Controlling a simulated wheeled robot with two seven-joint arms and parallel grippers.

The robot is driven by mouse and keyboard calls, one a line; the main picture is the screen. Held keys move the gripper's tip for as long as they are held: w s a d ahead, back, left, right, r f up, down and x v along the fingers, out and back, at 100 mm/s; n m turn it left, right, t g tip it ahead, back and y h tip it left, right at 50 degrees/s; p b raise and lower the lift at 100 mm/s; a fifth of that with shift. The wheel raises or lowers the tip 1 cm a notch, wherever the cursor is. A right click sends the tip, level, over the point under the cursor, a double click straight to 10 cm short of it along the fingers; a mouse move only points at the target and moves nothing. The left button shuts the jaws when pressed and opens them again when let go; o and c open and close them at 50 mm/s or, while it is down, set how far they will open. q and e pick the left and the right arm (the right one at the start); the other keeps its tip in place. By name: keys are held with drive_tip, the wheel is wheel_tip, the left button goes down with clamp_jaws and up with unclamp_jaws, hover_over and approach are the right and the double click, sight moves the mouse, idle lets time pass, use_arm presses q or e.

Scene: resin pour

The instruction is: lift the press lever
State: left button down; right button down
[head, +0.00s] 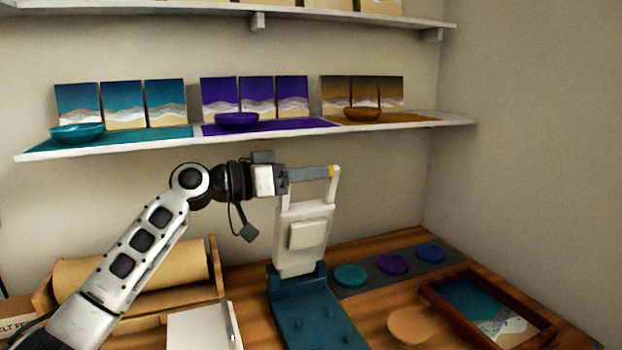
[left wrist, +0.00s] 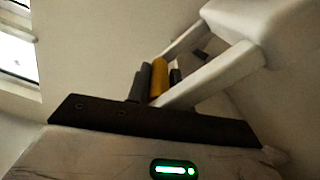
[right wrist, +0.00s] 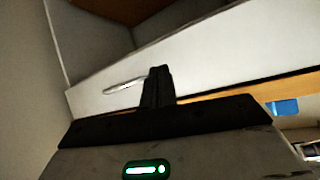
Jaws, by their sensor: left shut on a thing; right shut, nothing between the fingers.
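The press stands on the wooden counter, with a teal base (head: 315,318) and a cream lever (head: 305,235) that stands upright. The lever's top is a fork with a yellow grip (head: 331,171) between its two arms. My left gripper (head: 328,172) is shut on the yellow grip at the top of the lever. In the left wrist view the yellow grip (left wrist: 158,80) shows between the dark fingers, with the cream lever arms (left wrist: 215,75) on each side. My right gripper (right wrist: 158,86) is shut and empty, in front of a white drawer front (right wrist: 200,60).
Right of the press are a grey strip with teal (head: 350,276), purple (head: 393,264) and blue discs (head: 430,252), and a framed wooden tray (head: 540,332). A paper roll (head: 130,275) lies left. A shelf (head: 150,145) with bowls and pictures hangs above.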

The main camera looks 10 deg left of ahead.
use_arm(q)
drive_tip(key=shift+w+a+r, duration=0.1)
drive_tip(key=shift+a+r, duration=0.05)
drive_tip(key=c, duration=1.3)
unclamp_jaws()
drive_tip(key=shift+s+a+f, duration=0.2)
drive_tip(key=shift+s+a, duration=0.05)
drive_tip(key=shift+a, duration=0.15)
drive_tip(key=b+v, duration=0.3)
drive_tip(key=v, duration=1.2)
drive_tip(key=shift+b, duration=0.4)
use_arm(e)
drive_tip(key=shift+a+f, duration=0.25)
drive_tip(key=shift+f, duration=0.45)
use_arm(q)
drive_tip(key=shift+r, duration=0.1)
use_arm(e)
drive_tip(key=shift+r, duration=0.1)
